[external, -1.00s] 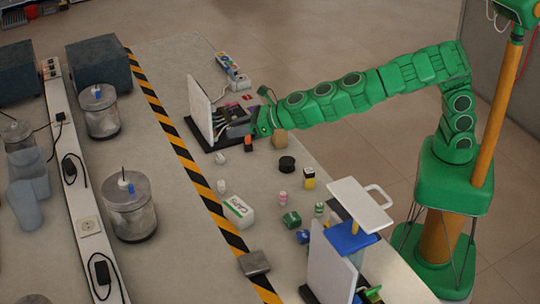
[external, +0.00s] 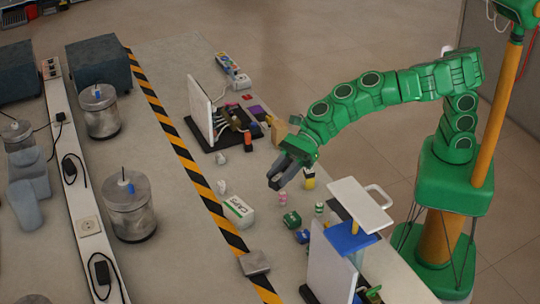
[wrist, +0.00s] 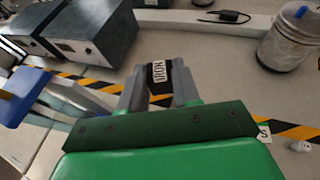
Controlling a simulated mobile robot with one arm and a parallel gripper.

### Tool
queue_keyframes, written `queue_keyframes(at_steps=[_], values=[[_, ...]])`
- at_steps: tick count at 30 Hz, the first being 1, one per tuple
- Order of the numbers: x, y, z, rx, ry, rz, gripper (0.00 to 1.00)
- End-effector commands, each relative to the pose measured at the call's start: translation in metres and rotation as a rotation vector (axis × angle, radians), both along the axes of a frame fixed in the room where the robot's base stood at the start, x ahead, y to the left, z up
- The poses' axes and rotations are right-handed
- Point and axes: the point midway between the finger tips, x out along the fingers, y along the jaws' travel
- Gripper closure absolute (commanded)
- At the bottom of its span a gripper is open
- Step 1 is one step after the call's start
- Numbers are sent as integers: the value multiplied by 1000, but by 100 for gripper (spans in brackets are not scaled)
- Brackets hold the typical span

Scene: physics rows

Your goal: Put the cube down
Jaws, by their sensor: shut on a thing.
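My gripper (external: 280,182) is above the grey worktop, on the near side of the striped tape, in the external view. In the wrist view my gripper (wrist: 160,88) is shut on a small black cube (wrist: 160,76) with a white label that seems to read "IRON". The cube sits between the two grey fingertips. In the external view the dark jaws hide most of the cube, and its height above the worktop is hard to judge.
A white upright panel with a wired black base (external: 203,142) stands behind my gripper. A tan block (external: 279,134), a white carton (external: 238,211), a green box (external: 291,220) and a white-topped stand (external: 360,203) are nearby. Bare worktop lies left of the jaws.

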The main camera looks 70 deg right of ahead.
Motion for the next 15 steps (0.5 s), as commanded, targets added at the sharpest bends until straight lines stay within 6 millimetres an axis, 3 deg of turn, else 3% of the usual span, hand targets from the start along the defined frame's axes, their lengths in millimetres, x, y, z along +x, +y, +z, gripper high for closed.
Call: queue_keyframes(at_steps=[6, 15], values=[[-47, 10, 1, 1, -3, 190, 100], [-89, 12, -2, 0, -1, 353, 100]])
